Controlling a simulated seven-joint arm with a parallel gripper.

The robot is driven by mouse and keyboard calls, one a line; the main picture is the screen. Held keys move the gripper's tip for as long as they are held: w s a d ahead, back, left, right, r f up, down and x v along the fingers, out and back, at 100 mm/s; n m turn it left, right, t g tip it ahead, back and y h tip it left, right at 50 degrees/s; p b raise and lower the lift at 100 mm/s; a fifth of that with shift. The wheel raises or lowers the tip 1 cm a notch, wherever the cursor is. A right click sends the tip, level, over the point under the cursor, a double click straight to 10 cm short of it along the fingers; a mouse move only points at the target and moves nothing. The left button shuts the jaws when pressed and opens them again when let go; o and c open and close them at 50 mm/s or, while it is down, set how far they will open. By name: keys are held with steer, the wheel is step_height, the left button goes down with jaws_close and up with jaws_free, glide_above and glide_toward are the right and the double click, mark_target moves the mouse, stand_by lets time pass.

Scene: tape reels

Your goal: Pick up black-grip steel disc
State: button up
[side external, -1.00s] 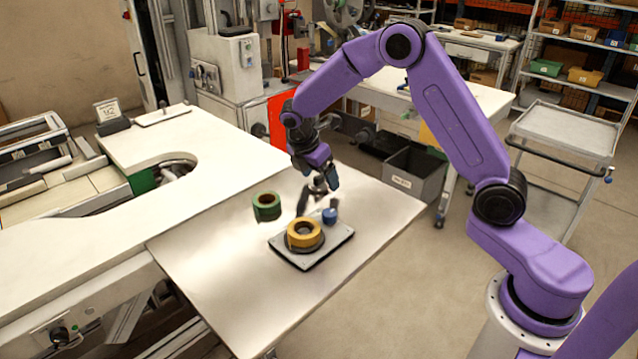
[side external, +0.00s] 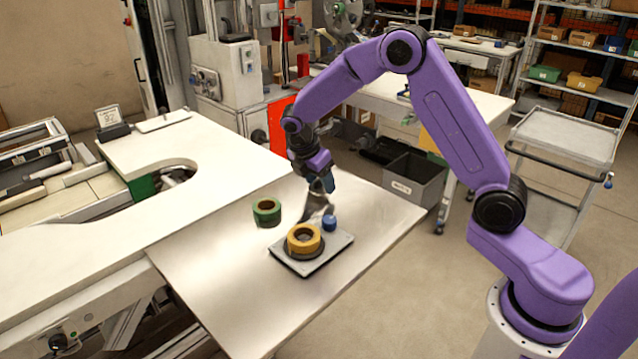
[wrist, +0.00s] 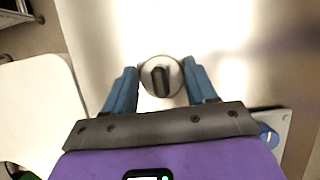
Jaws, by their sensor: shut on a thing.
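The black-grip steel disc (wrist: 160,78) shows in the wrist view as a round pale disc with a dark upright grip across its middle. It lies between the two blue fingers of my gripper (wrist: 160,69), which is shut on it. In the side external view, my gripper (side external: 318,190) is low over the metal table, just behind the grey plate. The disc is hard to make out there against the grey, blurred area at the fingers.
A grey plate (side external: 335,245) on the metal table (side external: 210,290) holds a yellow tape reel (side external: 303,232) and a blue knob (side external: 329,222). A green reel (side external: 267,206) stands left of my gripper. The table's right side and front are clear.

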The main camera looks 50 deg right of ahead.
step_height(320, 180, up, 2)
steer(key=shift+r, duration=0.25)
steer(key=s+a+r, duration=0.1)
steer(key=s+r, duration=0.9)
steer(key=s, duration=0.4)
steer(key=s+a+r+n+t, duration=0.2)
steer(key=s+a+r+n, duration=0.2)
steer(key=s+a, duration=0.7)
steer(key=w+a+f, duration=0.1)
steer(key=w+f, duration=0.1)
steer(key=w, duration=0.2)
steer(key=w+a+f, duration=0.1)
steer(key=w+f, duration=0.2)
steer(key=w, duration=0.1)
steer(key=w+a+f, duration=0.2)
steer(key=w+f, duration=0.1)
steer(key=w, duration=0.1)
steer(key=shift+w+a+f, duration=0.2)
steer(key=shift+w+f, duration=0.5)
steer(key=shift+f, duration=1.65)
steer(key=shift+f, duration=0.2)
